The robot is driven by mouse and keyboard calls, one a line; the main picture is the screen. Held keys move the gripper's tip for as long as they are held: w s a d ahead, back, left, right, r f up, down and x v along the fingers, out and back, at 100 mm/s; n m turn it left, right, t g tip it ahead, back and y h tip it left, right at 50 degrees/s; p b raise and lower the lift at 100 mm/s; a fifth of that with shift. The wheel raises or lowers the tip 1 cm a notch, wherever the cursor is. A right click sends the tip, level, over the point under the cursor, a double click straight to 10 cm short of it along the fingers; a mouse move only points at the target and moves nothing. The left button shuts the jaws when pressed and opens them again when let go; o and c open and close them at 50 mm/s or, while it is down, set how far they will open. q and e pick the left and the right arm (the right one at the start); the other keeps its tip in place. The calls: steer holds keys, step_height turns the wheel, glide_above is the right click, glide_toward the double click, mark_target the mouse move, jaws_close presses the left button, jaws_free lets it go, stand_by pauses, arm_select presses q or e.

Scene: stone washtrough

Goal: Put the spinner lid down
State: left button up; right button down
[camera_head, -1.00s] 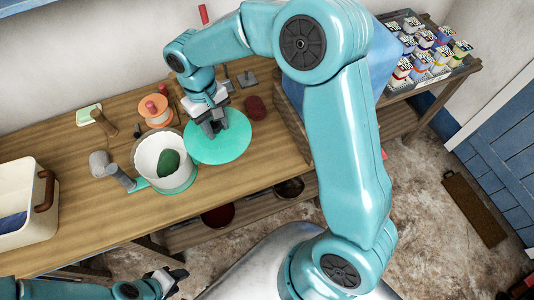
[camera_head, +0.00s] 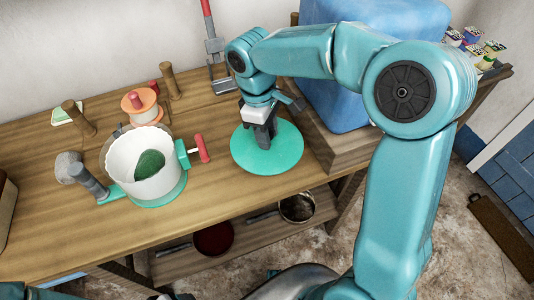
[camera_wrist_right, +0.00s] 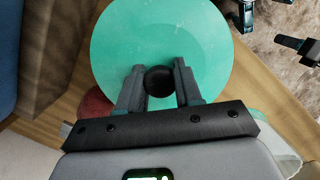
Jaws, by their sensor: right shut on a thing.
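The spinner lid is a flat teal disc (camera_head: 285,157) over the wooden table's right part, lying level. My right gripper (camera_head: 264,142) points down on its middle. In the right wrist view the gripper (camera_wrist_right: 160,88) has its fingers on both sides of the lid's round black knob (camera_wrist_right: 159,78). Whether the lid's underside touches the table cannot be told. The spinner, a white bowl (camera_head: 125,155) with a green base and red crank handle (camera_head: 201,148), stands left of the lid, a green thing (camera_head: 149,163) inside. My left gripper (camera_head: 178,297) barely shows at the bottom edge.
A blue block (camera_head: 335,90) on a wooden box stands just right of the lid. An orange spool (camera_head: 140,105), wooden pegs and a grey mallet-like tool (camera_head: 69,167) stand around the spinner. A dark red bowl (camera_head: 214,238) and a metal pot (camera_head: 298,207) are on the lower shelf.

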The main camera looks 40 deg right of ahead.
mark_target(267, 152)
step_height(267, 152, down, 4)
steer(key=shift+a+r, duration=0.15)
steer(key=shift+r, duration=0.1)
step_height(267, 152, down, 4)
steer(key=shift+r+b, duration=0.1)
steer(key=shift+b, duration=0.25)
steer(key=shift+f, duration=0.25)
steer(key=c, duration=0.8)
jaws_free()
steer(key=shift+r, duration=0.1)
steer(key=shift+o, duration=0.2)
